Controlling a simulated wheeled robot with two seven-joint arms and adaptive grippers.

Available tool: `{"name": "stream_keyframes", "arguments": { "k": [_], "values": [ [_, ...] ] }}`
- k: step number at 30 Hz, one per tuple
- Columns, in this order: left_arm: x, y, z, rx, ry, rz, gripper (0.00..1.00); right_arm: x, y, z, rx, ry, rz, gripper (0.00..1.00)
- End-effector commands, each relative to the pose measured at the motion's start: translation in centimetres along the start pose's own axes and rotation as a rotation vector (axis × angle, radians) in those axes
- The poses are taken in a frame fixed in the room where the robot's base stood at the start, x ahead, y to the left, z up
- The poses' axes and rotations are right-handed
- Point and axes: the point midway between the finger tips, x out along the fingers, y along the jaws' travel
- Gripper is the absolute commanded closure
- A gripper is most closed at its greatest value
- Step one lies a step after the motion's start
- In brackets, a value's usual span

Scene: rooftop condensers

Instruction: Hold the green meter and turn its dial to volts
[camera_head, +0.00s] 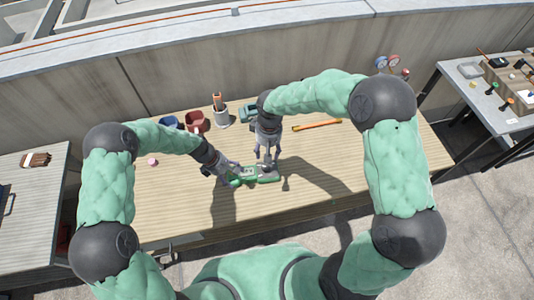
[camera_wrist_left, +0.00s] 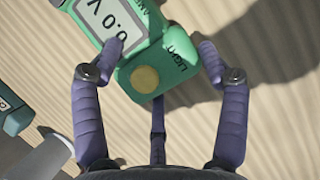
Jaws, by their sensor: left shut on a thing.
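The green meter (camera_head: 262,176) lies above or on the wooden table near its middle; I cannot tell if it touches the top. In the left wrist view the meter (camera_wrist_left: 178,62) shows its end with a round yellowish button marked LIGHT and a screen reading 0.0 V. My left gripper (camera_head: 230,175) is shut on the meter's left end, its purple fingers along both sides in the left wrist view (camera_wrist_left: 158,78). My right gripper (camera_head: 267,164) points down over the meter's right part. The dial is hidden there, and the right fingers' opening is unclear.
On the wooden table (camera_head: 330,190) behind the meter stand a blue bin (camera_head: 169,122), a red bin (camera_head: 195,121), a grey cup (camera_head: 221,118) with tools and a teal device (camera_head: 248,113). An orange stick (camera_head: 317,125) lies right. A pink item (camera_head: 152,162) lies left. The front right is clear.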

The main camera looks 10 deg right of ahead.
Motion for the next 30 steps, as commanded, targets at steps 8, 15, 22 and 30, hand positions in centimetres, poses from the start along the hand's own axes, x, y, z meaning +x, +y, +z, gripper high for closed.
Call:
{"name": "stream_keyframes", "arguments": {
  "k": [8, 15, 22, 30],
  "values": [
    [0.82, -0.82, 0.07, 0.001, -0.003, -0.018, 0.79, 0.01, 0.00, 0.01, 0.000, 0.000, 0.000, 0.43],
    [0.75, -0.76, 0.08, 0.002, -0.003, -0.017, 0.00, 0.02, 0.00, 0.01, 0.000, 0.000, 0.000, 0.43],
    [0.41, -0.41, 0.05, 0.001, -0.002, -0.010, 0.00, -0.03, 0.00, 0.00, 0.000, 0.000, 0.000, 0.43],
    [-0.01, -0.23, 0.05, 0.001, -0.001, -0.006, 0.00, -0.23, -0.01, 0.00, 0.000, 0.000, 0.000, 0.43]
  ]
}}
